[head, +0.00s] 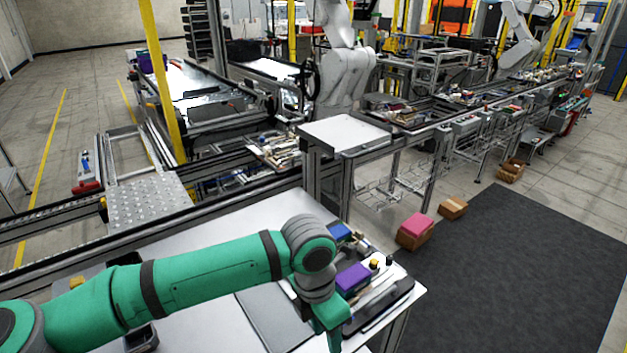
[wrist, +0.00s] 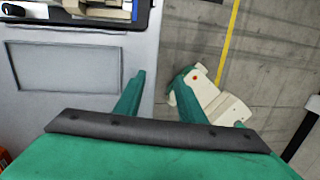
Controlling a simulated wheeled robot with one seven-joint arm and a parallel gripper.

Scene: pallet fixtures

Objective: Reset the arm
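My green arm reaches across the white table from the lower left in the head view. My gripper (head: 333,322) hangs near the table's front right part, beside a dark tray (head: 398,291). In the wrist view, the two green fingers of my gripper (wrist: 163,80) stand apart with nothing between them. The table edge and the floor show beyond them. The fingertips are hard to make out in the head view.
The tray holds a purple box (head: 353,277) and small parts; a blue box (head: 340,232) lies behind. A grey panel (head: 272,318) lies left of my gripper. Cardboard boxes (head: 453,208) stand on the floor at right. The dark floor mat (head: 520,260) is clear.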

